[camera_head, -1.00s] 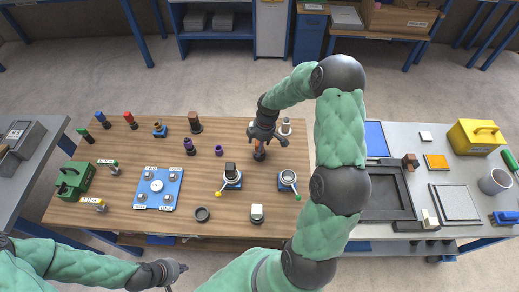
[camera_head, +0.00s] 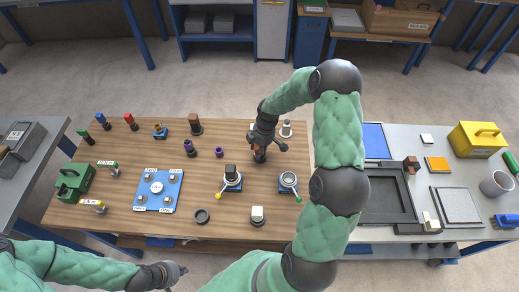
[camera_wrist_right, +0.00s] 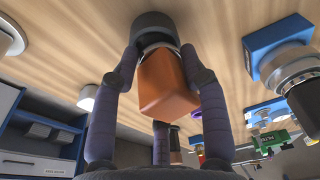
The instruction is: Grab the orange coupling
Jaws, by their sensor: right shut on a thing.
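The orange coupling (camera_wrist_right: 168,85) is a block with a metal collar and a dark round base (camera_wrist_right: 152,28) against the wooden table. In the right wrist view, the fingers of my right gripper (camera_wrist_right: 163,80) are on both sides of the block, shut on it. In the head view, my right gripper (camera_head: 261,147) points down at the middle right of the wooden table, and only a bit of orange shows under it. My left gripper (camera_head: 177,271) is low at the table's front edge, away from the coupling; its fingers are too small to read.
Two round fixtures with coloured handles (camera_head: 230,180) (camera_head: 288,180) stand just in front of the coupling. A pale capped post (camera_head: 286,129) is close behind to the right. A blue plate with pegs (camera_head: 159,190) lies left.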

